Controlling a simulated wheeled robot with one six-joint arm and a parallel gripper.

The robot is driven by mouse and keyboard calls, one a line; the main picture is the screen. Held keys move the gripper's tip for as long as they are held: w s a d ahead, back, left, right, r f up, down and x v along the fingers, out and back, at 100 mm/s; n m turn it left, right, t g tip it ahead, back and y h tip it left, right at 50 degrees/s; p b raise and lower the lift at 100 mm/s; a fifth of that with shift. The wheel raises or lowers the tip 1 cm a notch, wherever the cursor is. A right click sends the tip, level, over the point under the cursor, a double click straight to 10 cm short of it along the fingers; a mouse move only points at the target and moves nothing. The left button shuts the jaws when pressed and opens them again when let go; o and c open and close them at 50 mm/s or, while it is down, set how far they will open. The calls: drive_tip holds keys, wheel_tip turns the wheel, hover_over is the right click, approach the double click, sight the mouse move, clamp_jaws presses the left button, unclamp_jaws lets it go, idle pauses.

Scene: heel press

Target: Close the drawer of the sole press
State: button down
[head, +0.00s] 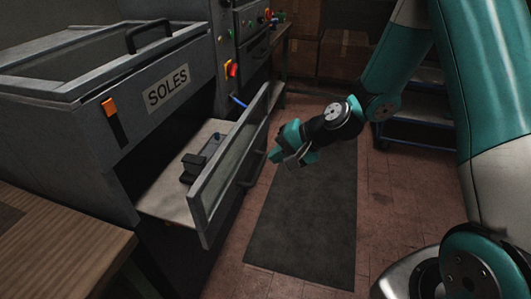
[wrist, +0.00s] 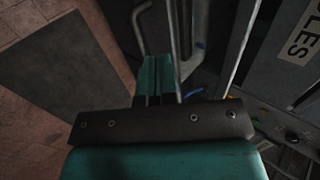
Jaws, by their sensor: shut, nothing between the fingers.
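The sole press (head: 160,100) is a dark grey machine with a SOLES label, at the left of the head view. Its drawer is pulled out and open, and its framed front panel (head: 230,168) stands forward of the body. A dark object (head: 200,160) lies on the pale drawer floor. A bar handle (head: 252,180) is on the panel's outer face, and it also shows in the wrist view (wrist: 141,28). My gripper (head: 273,156) is shut and empty, just in front of the panel near the handle. I cannot tell whether it touches the panel.
A dark mat (head: 310,220) lies on the tiled floor in front of the press. A wooden table (head: 50,245) is at the lower left. Cardboard boxes (head: 343,52) and a blue-framed rack (head: 420,130) stand at the back. The floor over the mat is clear.

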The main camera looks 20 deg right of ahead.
sight(236, 167)
drive_tip(key=x, duration=0.3)
drive_tip(key=p+x, duration=0.1)
drive_tip(key=x, duration=0.2)
drive_tip(key=r+x, duration=0.1)
drive_tip(key=x, duration=0.1)
drive_tip(key=shift+w+a+f, duration=0.35)
drive_tip(key=shift+w+a, duration=0.15)
drive_tip(key=shift+w, duration=0.05)
drive_tip(key=shift+w+a+f+p, duration=0.1)
drive_tip(key=shift+w+a+p, duration=0.3)
drive_tip(key=shift+w+a, duration=0.2)
drive_tip(key=shift+s+a, duration=0.1)
